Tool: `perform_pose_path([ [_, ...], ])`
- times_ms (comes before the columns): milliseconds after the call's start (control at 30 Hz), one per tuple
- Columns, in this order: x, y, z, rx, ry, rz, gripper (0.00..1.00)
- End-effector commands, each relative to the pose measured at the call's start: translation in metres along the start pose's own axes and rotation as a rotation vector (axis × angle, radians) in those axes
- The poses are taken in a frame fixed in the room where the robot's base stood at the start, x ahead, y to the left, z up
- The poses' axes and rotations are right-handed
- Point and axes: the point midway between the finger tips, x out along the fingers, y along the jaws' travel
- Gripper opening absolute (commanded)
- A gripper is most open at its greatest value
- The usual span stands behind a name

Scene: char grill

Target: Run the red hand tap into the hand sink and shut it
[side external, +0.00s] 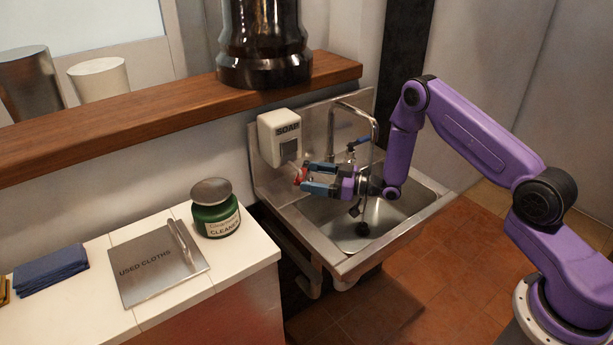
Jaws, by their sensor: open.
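My gripper (306,180) is open over the left part of the hand sink (433,187), with its blue fingers pointing left. The red hand tap (300,174) shows as a small red piece at the fingertips, largely hidden by them. I cannot tell whether the fingers touch it. A blue tap handle (358,143) sits to the right, behind my wrist. The curved metal spout (374,128) arches above the basin. No running water can be made out. A dark round drain piece (362,229) lies low in the basin.
A white soap dispenser (279,138) hangs just above and left of my gripper. A wooden shelf (170,112) with a dark glossy pillar crosses behind. On the white counter (245,249) are a green cleaner jar (216,214), a used-cloths lid (150,275) and blue cloths (50,268).

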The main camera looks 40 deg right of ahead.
Motion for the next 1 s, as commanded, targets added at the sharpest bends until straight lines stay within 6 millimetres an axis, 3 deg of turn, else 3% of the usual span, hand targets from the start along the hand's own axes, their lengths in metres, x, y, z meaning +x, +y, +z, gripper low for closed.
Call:
perform_pose_path([
  [200,0.021,0.0,0.0,-0.001,0.001,-0.001,0.85],
  [567,0.025,0.0,0.0,0.0,-0.001,-0.001,0.85],
  [767,0.025,0.0,0.0,0.0,0.0,-0.001,0.2],
  [1000,0.022,0.002,0.0,0.002,0.003,-0.043,0.2],
])
